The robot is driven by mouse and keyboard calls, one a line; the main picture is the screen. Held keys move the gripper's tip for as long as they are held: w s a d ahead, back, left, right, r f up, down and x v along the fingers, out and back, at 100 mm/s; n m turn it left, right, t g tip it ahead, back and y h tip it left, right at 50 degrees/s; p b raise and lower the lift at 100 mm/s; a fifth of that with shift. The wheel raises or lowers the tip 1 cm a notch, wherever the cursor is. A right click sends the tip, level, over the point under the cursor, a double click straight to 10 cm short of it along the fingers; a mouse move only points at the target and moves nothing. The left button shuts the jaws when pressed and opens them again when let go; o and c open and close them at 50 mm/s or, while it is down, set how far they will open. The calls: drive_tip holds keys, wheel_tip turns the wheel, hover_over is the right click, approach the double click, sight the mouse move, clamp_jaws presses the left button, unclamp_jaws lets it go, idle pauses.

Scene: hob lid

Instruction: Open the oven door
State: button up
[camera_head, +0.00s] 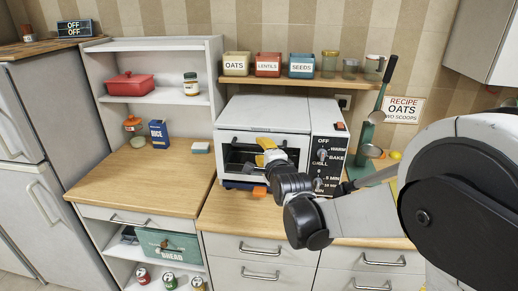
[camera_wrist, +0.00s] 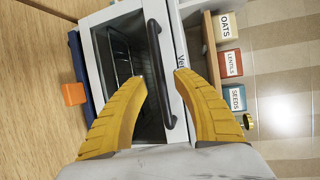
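The white oven (camera_head: 262,115) stands on the wooden counter, and its door (camera_head: 240,158) with a dark window looks shut. In the wrist view the black bar handle (camera_wrist: 154,45) crosses the picture from top to bottom along the door (camera_wrist: 125,55). My gripper (camera_head: 264,150) is in front of the oven, hiding part of the door and handle. In the wrist view my gripper (camera_wrist: 161,78) is open, with one yellow finger on each side of the handle. I cannot tell whether either finger touches it.
A control panel (camera_head: 328,150) with knobs is at the oven's right. An orange block (camera_head: 259,191) and a dark blue object (camera_head: 232,185) lie at its front base. Oats, lentils and seeds boxes sit on the shelf (camera_head: 300,83) above. The left counter (camera_head: 140,182) is mostly clear.

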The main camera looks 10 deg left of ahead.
sight(259, 147)
drive_tip(key=shift+x, duration=1.75)
clamp_jaws()
drive_tip(key=shift+f, duration=0.1)
